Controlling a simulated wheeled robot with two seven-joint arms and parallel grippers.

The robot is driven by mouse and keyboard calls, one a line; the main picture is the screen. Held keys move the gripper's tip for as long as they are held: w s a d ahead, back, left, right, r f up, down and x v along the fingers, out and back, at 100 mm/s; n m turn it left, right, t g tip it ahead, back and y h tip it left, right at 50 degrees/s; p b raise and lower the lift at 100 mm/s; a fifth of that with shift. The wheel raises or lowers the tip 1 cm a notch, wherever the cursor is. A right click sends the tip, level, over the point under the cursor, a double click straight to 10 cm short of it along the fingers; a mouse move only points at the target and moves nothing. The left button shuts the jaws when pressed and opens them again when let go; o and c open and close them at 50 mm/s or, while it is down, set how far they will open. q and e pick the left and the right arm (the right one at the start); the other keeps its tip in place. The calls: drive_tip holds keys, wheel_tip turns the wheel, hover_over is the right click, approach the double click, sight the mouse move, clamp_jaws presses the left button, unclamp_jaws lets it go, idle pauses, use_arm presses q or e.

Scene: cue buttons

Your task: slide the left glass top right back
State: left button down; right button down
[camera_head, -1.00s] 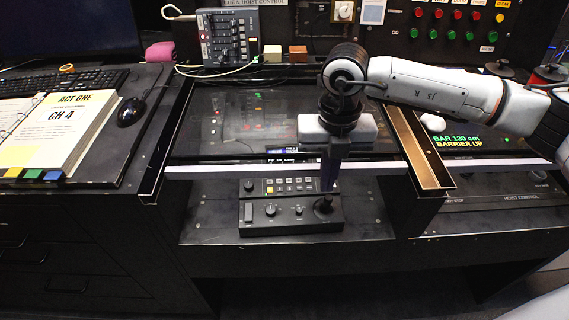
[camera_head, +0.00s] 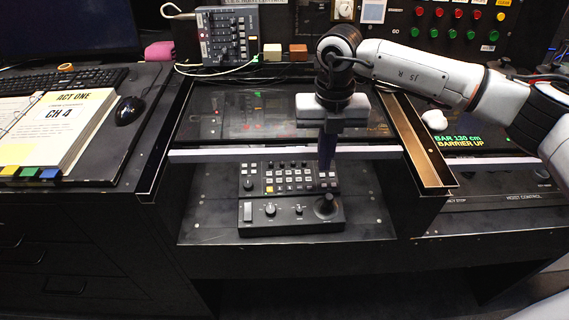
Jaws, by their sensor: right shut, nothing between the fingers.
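The left glass top (camera_head: 215,127) is a dark, see-through pane with a pale front edge bar, set in a black frame over the left well. Its front edge lies behind the keypad, so the control panel (camera_head: 290,215) with its joystick and buttons below is uncovered. My right gripper (camera_head: 327,164) points down, shut and empty, with its fingers at the front edge bar near the right part of the pane. It appears to touch the bar, but the exact contact is hard to tell. My left gripper is not in view.
A brass-coloured rail (camera_head: 416,145) divides the left well from the right glass top (camera_head: 490,160). A small mixer (camera_head: 228,36) stands behind the pane. An open binder (camera_head: 50,130), keyboard (camera_head: 60,80) and mouse (camera_head: 128,110) lie on the left desk.

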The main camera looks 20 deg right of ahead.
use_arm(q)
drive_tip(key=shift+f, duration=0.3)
use_arm(e)
drive_tip(key=shift+w+d, duration=0.25)
drive_tip(key=shift+w, duration=0.65)
drive_tip(key=shift+w+d, duration=0.25)
drive_tip(key=shift+w, duration=0.6)
drive_tip(key=shift+w+d+b, duration=0.3)
drive_tip(key=shift+w+d, duration=0.1)
drive_tip(key=shift+w, duration=1.05)
drive_tip(key=shift+w+d+b, duration=0.25)
drive_tip(key=shift+w+d, duration=0.2)
drive_tip(key=shift+w, duration=0.95)
drive_tip(key=shift+w+d+b, duration=0.3)
drive_tip(key=shift+w+d, duration=0.1)
drive_tip(key=shift+w, duration=1.05)
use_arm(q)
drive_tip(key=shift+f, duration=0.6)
use_arm(e)
drive_tip(key=shift+r, duration=0.1)
